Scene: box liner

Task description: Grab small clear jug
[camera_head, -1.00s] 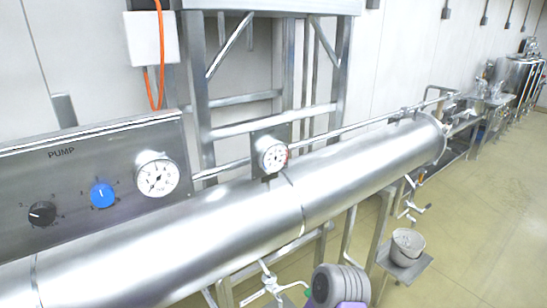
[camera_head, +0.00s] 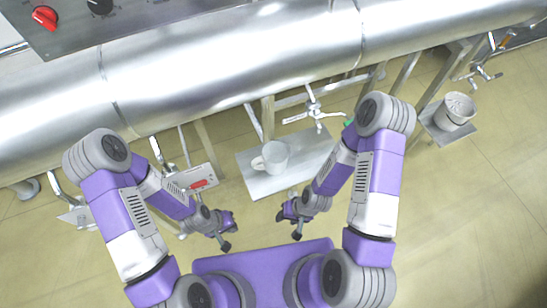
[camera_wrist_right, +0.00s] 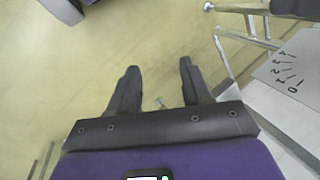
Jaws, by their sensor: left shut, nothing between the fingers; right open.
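A small clear jug (camera_head: 273,157) with a handle on its left side stands upright on a metal shelf (camera_head: 260,187) below the big pipe in the head view. My left gripper (camera_head: 230,236) is shut and empty, below and left of the jug. My right gripper (camera_head: 288,227) is open and empty, below the shelf's front edge and apart from the jug. In the right wrist view its two fingers (camera_wrist_right: 158,85) are spread over bare floor. The jug is not seen there.
A large steel pipe (camera_head: 230,55) runs across the top. A tap with a valve (camera_head: 316,113) hangs just right of the jug. A grey bucket (camera_head: 455,110) stands on another shelf at right. A panel with a red handle (camera_head: 199,184) is at left. A marked plate (camera_wrist_right: 292,72) shows at right in the wrist view.

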